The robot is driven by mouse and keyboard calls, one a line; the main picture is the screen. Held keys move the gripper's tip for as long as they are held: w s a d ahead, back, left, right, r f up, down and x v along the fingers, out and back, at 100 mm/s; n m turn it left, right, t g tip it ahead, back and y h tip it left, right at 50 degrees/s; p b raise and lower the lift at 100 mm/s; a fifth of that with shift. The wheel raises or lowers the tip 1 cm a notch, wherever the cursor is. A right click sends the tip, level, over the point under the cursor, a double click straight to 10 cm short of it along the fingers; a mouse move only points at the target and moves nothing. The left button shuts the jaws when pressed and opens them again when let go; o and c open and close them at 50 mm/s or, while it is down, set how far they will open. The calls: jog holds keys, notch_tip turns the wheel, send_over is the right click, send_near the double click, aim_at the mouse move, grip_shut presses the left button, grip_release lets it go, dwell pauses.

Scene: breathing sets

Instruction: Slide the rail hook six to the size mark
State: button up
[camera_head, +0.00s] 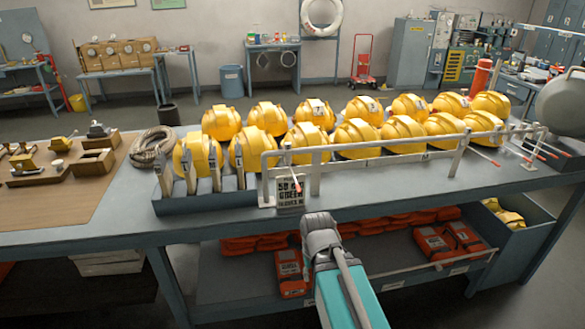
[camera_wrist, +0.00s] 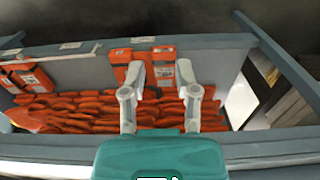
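A grey metal rail (camera_head: 400,147) runs along the front of the bench before the yellow helmets. I cannot tell which is hook six. Upright size plates with small letters (camera_head: 215,172) stand in a grey tray left of the rail. A lettered card (camera_head: 290,192) hangs below the rail's left end. My gripper (camera_head: 320,222) is in front of the bench edge, below the card. In the wrist view its two fingers (camera_wrist: 160,75) are apart and empty.
Yellow helmets (camera_head: 358,135) fill the bench behind the rail. Orange packs (camera_wrist: 145,70) lie on the shelf below the bench top. A coiled rope (camera_head: 153,147) and a brown mat (camera_head: 75,205) are at the left. A large grey rounded object (camera_head: 562,105) stands at the far right.

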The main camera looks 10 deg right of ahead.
jog(key=shift+w, duration=0.2)
jog(key=c, duration=0.5)
jog(key=shift+w+r+h, duration=0.15)
jog(key=shift+w+h, duration=0.1)
jog(key=shift+h, duration=0.05)
grip_shut()
jog(key=w+a+r+n+t+h+p, duration=0.1)
jog(key=w+r+n+t+h+p, duration=0.15)
jog(key=w+r+h, duration=0.35)
jog(key=w+a+r+n+t+h+p, duration=0.1)
jog(key=w+r+n+t+h, duration=0.2)
jog(key=w, duration=0.5)
jog(key=w+a+r+n+t+h+p, duration=0.2)
jog(key=w+a+r+t, duration=0.5)
jog(key=a+r, duration=0.7)
jog(key=shift+w+r+n+h, duration=0.55)
jog(key=shift+w+n, duration=0.2)
jog(key=shift+w, duration=0.3)
